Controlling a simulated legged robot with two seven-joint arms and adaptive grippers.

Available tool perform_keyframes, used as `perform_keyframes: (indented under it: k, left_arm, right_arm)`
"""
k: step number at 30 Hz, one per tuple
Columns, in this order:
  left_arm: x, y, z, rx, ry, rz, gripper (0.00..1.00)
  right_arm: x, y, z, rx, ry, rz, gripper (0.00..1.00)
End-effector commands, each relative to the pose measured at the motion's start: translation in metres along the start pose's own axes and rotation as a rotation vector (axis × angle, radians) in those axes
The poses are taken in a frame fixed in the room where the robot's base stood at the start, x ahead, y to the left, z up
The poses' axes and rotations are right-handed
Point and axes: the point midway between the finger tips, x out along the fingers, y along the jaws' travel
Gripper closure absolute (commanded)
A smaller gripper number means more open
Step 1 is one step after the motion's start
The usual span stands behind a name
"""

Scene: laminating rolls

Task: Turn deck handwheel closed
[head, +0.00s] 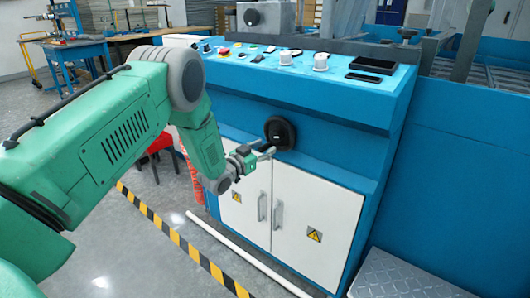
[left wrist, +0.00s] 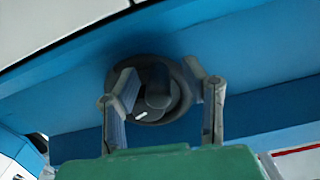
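A dark round handwheel (head: 280,133) with a raised hub is mounted on the blue front of the machine, above the white cabinet doors. My left gripper (head: 264,153) is just in front of it, at its lower left. In the left wrist view, the handwheel (left wrist: 157,88) shows between and beyond the two spread fingers of the left gripper (left wrist: 164,84). The fingers are open, one on each side of the hub. I cannot tell whether they touch the wheel. A small white mark shows on the wheel. My right gripper is not in view.
The sloped control panel (head: 308,62) with knobs and buttons lies above the wheel. White doors (head: 318,215) with handles are below. A second dark knob (head: 252,17) is on a grey box behind. A white pipe (head: 245,255) and striped floor tape (head: 190,250) run below.

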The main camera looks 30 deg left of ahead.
Motion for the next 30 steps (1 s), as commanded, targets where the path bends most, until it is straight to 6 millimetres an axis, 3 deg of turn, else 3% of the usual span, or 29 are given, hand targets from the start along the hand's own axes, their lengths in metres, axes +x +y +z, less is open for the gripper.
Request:
perform_keyframes:
  k: [11,14,15,30]
  left_arm:
    - [0.0058,-0.0012,0.0009,-0.003,-0.001,0.000,0.61]
    - [0.0057,-0.0011,0.0008,-0.003,0.000,0.000,0.96]
    - [0.0057,-0.0012,0.0009,-0.003,-0.001,0.000,1.00]
    - [0.0054,-0.0045,-0.0023,0.088,-0.002,0.002,1.00]
  right_arm:
    - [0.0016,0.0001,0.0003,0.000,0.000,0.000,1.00]
    - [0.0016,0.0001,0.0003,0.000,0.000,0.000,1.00]
    - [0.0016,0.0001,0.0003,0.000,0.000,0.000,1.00]
    - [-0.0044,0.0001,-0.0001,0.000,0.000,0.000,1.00]
